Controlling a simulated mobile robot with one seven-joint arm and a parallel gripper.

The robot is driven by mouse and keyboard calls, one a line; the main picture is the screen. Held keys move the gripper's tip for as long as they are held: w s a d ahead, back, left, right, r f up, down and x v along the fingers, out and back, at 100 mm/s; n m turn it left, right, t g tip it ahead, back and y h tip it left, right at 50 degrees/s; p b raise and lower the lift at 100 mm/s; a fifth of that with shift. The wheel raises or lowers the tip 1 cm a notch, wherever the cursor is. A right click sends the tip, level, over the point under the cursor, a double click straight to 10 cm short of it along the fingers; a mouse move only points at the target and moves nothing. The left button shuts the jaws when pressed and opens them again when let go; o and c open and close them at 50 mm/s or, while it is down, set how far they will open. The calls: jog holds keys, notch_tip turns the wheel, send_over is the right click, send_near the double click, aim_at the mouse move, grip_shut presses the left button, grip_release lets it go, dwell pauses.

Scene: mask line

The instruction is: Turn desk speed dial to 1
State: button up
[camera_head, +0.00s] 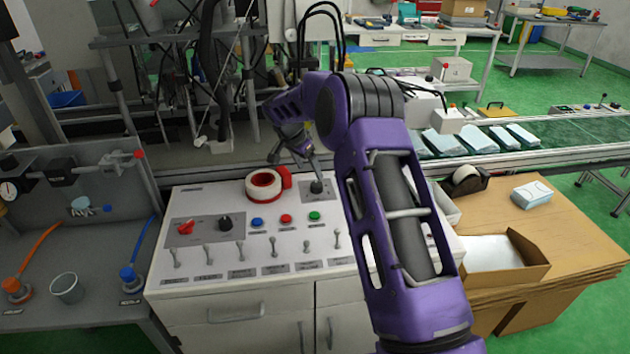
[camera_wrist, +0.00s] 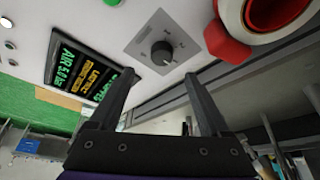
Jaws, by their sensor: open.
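A black dial (camera_head: 317,187) sits on a grey plate at the back right of the white control desk (camera_head: 190,270). My gripper (camera_head: 296,160) is above the back of the desk, close to this dial. In the wrist view my gripper (camera_wrist: 158,78) is open and empty, one finger on each side of the picture's middle. The dial lies just beyond and between the fingertips, with no contact visible. A second black knob (camera_head: 225,222) is at the front left.
A red and white tape roll (camera_head: 264,185) stands close to the dial, with a red block (camera_wrist: 226,43) beside it. A lit display (camera_wrist: 92,75) is on the dial's other side. Several toggle switches and coloured buttons (camera_head: 286,218) line the desk.

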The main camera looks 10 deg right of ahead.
aim_at(316, 184)
jog(key=x, duration=0.8)
jog(key=shift+w+f, duration=0.1)
jog(key=shift+w, duration=0.1)
jog(key=shift+c, duration=0.2)
jog(key=shift+a, duration=0.1)
grip_shut()
